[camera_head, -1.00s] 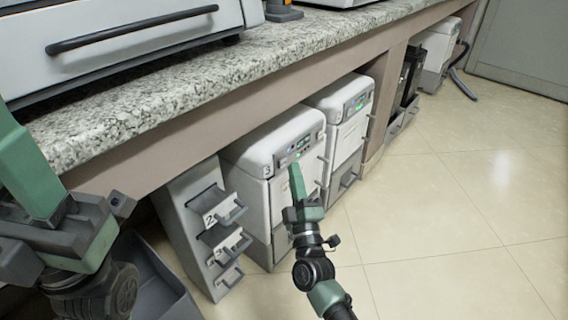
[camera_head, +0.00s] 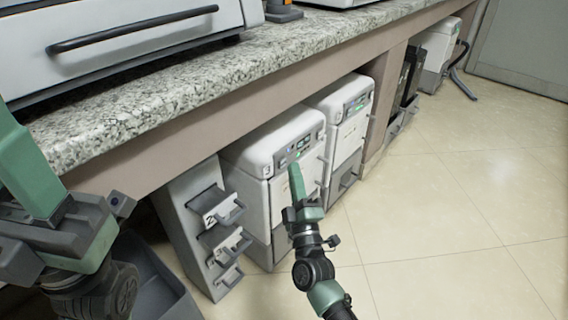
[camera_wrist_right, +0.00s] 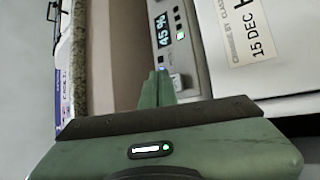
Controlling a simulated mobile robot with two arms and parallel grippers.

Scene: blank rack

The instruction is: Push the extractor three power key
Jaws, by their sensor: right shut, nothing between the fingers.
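Extractor three (camera_head: 262,190) is a white cabinet under the counter, marked with a 3. Its control panel (camera_head: 299,147) has small lit displays and keys along the top front edge. My right gripper (camera_head: 295,172) is shut and empty, its green fingertips just in front of the panel. In the right wrist view the panel (camera_wrist_right: 190,55) shows a 45 % display, small lit marks and a pale square key (camera_wrist_right: 178,83). The fingertips (camera_wrist_right: 157,85) are beside that key; I cannot tell if they touch it. My left gripper (camera_head: 60,215) is at the left, its jaws unclear.
A similar white unit (camera_head: 345,125) stands right of extractor three. A grey rack with handles (camera_head: 190,240), marked 2, stands left of it. The granite counter (camera_head: 180,95) overhangs above. The tiled floor (camera_head: 450,220) at right is clear.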

